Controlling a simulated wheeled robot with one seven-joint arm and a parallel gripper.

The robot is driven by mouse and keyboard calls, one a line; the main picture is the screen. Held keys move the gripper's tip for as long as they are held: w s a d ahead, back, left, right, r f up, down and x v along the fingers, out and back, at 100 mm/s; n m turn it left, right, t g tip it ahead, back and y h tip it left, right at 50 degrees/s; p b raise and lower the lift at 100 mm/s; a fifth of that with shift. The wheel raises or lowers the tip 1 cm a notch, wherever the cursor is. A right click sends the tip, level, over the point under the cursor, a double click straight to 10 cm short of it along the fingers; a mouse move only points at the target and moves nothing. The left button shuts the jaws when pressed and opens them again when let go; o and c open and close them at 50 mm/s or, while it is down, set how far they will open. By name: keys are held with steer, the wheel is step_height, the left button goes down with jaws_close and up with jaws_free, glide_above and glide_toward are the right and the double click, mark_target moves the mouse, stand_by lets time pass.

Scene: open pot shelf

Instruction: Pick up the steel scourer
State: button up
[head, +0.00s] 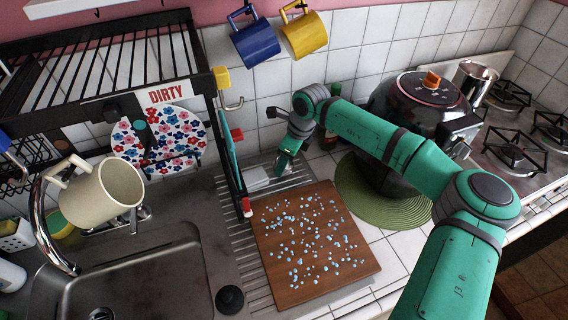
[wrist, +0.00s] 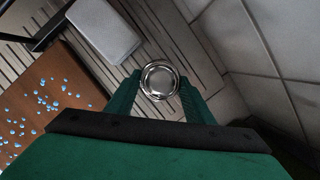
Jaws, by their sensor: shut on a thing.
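My gripper (head: 282,166) is lowered over the ridged steel drainer, behind the wooden board. In the wrist view its two green fingers (wrist: 160,88) are closed on a round, shiny metal thing, which I take as the steel scourer (wrist: 159,76). The scourer sits between the fingertips, over or on the drainer; I cannot tell whether it still touches it. In the head view the scourer is too small or hidden to make out at the fingertips.
A pale block (wrist: 104,28) lies on the drainer beside my gripper. The wooden board (head: 270,262) carries blue-white specks. The black dish rack (head: 222,125) stands left, with a flowered plate (head: 172,133). A dark pot (head: 393,108) on a green mat (head: 385,212) stands right.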

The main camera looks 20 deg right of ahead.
steer(key=shift+r, duration=0.15)
steer(key=shift+r, duration=0.6)
steer(key=s+a+r, duration=0.3)
steer(key=s+r, duration=0.8)
steer(key=s, duration=0.2)
steer(key=shift+s+a+r, duration=0.25)
steer(key=shift+a, duration=0.05)
steer(key=o, duration=0.5)
steer(key=c, duration=0.4)
